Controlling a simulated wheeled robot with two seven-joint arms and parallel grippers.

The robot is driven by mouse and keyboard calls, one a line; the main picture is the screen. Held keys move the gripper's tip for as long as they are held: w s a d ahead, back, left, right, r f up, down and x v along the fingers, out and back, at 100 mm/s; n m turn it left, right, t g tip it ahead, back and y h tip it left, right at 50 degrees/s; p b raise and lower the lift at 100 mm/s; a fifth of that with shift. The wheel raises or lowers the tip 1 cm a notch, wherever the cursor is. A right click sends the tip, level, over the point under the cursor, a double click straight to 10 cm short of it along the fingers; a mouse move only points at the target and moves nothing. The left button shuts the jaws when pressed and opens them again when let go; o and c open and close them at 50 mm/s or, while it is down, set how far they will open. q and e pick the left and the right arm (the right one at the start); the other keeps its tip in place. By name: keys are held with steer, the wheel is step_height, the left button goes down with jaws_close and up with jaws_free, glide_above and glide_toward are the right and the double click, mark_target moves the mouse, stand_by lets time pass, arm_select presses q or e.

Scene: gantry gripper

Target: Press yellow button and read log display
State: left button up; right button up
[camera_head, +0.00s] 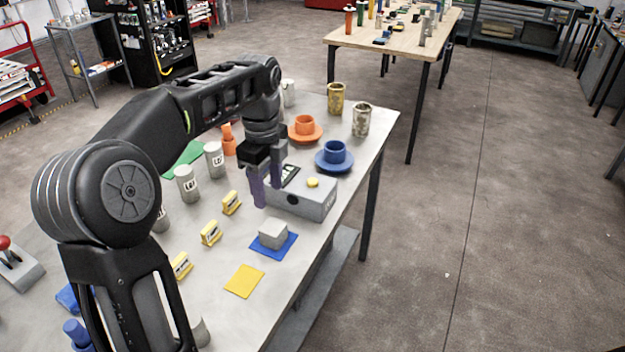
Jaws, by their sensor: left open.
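The yellow button (313,182) sits on top of a grey box (308,204) near the right edge of the grey table. The log display (289,176) is a dark panel on the box's top, left of the button, partly hidden by my gripper. My left gripper (264,190) points down at the left end of the box, with its fingers apart and nothing seen between them. It is to the left of the button and not touching it. I cannot tell whether a finger touches the box. My right gripper is not in view.
A blue cup on a saucer (334,162) and an orange one (304,133) stand behind the box. A grey block (272,234) on a blue mat and a yellow mat (244,281) lie in front. Yellow clips (211,233) and grey cans (187,184) stand left.

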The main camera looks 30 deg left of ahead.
arm_select(q)
jaws_close()
stand_by(0.3)
stand_by(1.1)
